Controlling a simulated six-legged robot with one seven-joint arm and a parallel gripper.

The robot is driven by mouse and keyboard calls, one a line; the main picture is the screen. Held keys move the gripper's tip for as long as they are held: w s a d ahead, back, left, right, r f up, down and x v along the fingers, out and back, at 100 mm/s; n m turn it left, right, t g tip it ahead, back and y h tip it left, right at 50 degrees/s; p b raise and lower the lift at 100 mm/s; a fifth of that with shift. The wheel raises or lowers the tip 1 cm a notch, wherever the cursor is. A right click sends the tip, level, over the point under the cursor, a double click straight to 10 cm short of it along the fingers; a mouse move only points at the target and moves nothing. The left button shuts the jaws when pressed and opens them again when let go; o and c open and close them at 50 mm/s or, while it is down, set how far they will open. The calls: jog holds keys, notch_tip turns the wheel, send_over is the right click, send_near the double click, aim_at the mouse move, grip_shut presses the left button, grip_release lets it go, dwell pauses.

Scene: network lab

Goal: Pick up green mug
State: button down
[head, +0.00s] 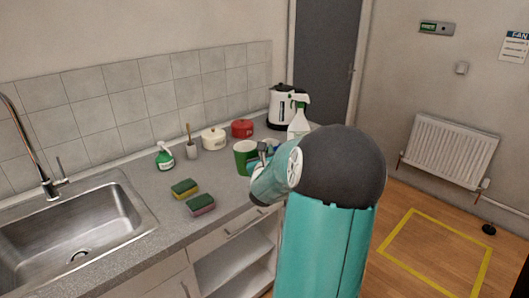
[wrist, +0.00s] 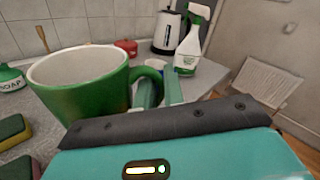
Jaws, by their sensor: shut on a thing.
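The green mug (head: 243,158) has a pale inside and is upright at the counter's front right in the head view. In the wrist view the mug (wrist: 88,97) fills the left, with its handle to the right. My gripper (head: 262,152) reaches in from the right and is shut on the mug at its handle side. In the wrist view its fingers (wrist: 160,92) are at the handle and partly hide it. I cannot tell whether the mug's base touches the counter.
Behind are a red pot (head: 242,128), a cream pot (head: 213,139), a kettle (head: 281,105) and a spray bottle (head: 299,122). Left are a soap bottle (head: 164,157), two sponges (head: 185,188) (head: 200,205) and the sink (head: 75,235). The counter's front edge is close to the mug.

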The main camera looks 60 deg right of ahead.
jog(key=shift+s+a+r, duration=0.25)
jog(key=shift+s, duration=0.2)
jog(key=shift+w, duration=0.1)
dwell(1.4)
